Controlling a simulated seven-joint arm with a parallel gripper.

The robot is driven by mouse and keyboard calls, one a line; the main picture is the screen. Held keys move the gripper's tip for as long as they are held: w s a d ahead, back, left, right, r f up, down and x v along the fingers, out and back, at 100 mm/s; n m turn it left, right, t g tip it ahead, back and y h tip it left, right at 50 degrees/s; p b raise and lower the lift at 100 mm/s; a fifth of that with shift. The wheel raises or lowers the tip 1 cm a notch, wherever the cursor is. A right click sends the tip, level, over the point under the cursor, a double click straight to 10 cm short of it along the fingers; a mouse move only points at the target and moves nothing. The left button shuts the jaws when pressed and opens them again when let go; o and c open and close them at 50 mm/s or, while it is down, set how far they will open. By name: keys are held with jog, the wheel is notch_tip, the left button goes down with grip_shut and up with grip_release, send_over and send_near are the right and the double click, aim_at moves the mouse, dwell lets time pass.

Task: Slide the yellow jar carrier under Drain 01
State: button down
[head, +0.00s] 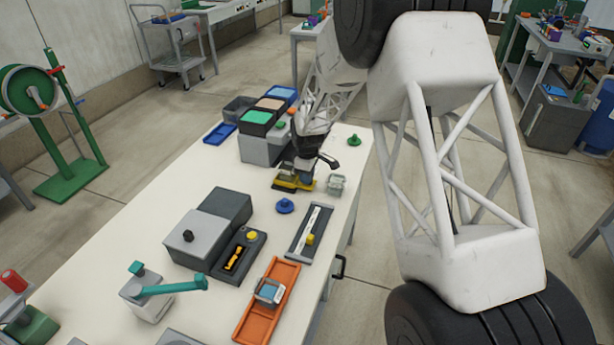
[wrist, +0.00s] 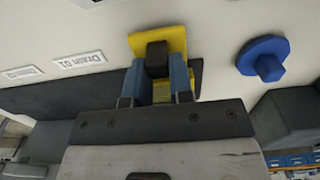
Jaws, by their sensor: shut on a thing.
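The yellow jar carrier (head: 291,184) lies on the white table in the head view, below my gripper (head: 304,168). In the wrist view my gripper (wrist: 158,78) has its two blue fingers on either side of the carrier's dark upright handle and is shut on it. The carrier's yellow plate (wrist: 143,43) shows beyond the handle; its near part is hidden by the fingers. A label reading Drain 01 (wrist: 79,63) is left of the carrier in the wrist view, apart from it. I cannot make out the drain outlet itself.
A blue knob (head: 285,206) is near the carrier, and a small clear container (head: 336,184) stands to its right. A grey block with colored bins (head: 262,148) is to its left. A slide rail (head: 309,232) and an orange tray (head: 267,300) lie nearer the front.

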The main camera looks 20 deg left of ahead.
jog(key=w, duration=1.1)
jog(key=c, duration=1)
grip_release()
jog(key=shift+r, duration=0.1)
notch_tip(320, 180, up, 8)
jog(key=shift+f, duration=0.2)
